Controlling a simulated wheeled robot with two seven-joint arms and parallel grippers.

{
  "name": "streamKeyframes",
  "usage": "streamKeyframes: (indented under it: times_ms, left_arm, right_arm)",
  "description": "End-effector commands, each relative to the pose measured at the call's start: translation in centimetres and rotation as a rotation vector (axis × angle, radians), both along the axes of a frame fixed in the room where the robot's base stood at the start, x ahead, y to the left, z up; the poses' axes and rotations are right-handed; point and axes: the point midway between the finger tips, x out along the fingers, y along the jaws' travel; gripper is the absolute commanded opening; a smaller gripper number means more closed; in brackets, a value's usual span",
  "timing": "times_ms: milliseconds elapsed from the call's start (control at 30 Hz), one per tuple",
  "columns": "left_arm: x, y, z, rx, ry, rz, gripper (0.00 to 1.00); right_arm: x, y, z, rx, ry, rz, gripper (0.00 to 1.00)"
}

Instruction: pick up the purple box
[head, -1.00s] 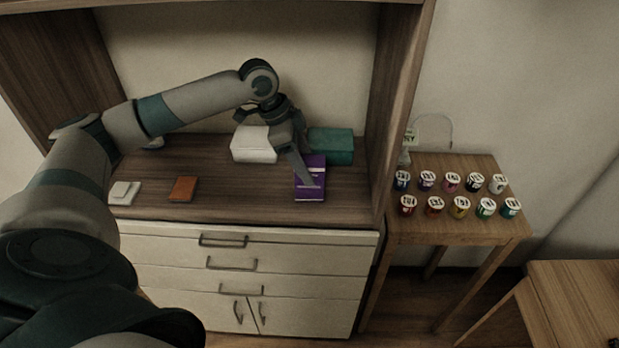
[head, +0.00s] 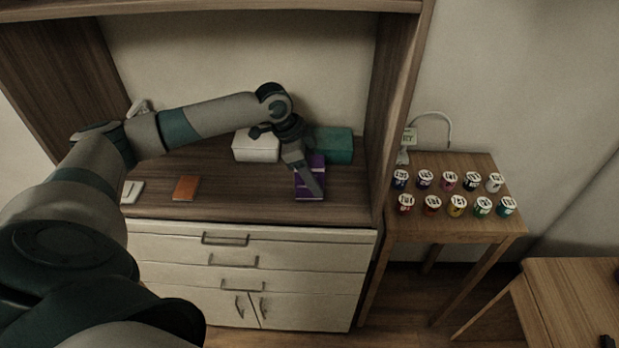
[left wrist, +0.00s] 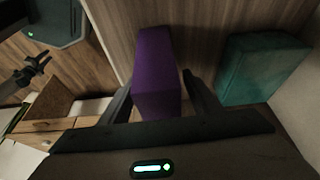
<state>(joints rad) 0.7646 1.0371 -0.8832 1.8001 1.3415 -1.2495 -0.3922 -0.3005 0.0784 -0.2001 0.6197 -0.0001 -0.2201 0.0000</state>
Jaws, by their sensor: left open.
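The purple box (head: 301,187) lies on the wooden counter of the cabinet, towards its right side, partly hidden in the head view by my left gripper (head: 315,189). In the left wrist view the purple box (left wrist: 155,70) stretches between the two fingers of my left gripper (left wrist: 157,88). The gripper is open, with one finger on each side of the box. I cannot tell whether either finger touches it.
A teal box (head: 333,145) stands just behind the purple box, and a white box (head: 255,147) stands to the left. A brown item (head: 186,188) and a small white item (head: 132,191) lie at the counter's left. Several cups stand on a side table (head: 450,222).

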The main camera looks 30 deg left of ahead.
Motion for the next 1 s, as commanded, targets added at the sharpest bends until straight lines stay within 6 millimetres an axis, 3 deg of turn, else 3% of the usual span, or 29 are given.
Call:
streamKeyframes:
  times_ms: [133,333,767,1000]
  left_arm:
    - [0.0,0.0,0.0,0.0,0.0,0.0,0.57]
    - [0.0,0.0,0.0,0.0,0.0,0.0,0.09]
    - [0.1,0.0,0.5,0.0,-0.002,-0.001,0.08]
    - [0.2,0.0,3.2,-0.001,-0.006,0.0,0.08]
  right_arm:
    - [0.0,0.0,0.0,0.0,0.0,0.0,0.31]
    - [0.0,0.0,0.0,0.0,0.0,0.0,0.31]
    - [0.0,-0.1,-0.3,-0.001,0.0,0.0,0.31]
    - [0.1,-0.2,-1.8,-0.002,0.0,0.001,0.31]
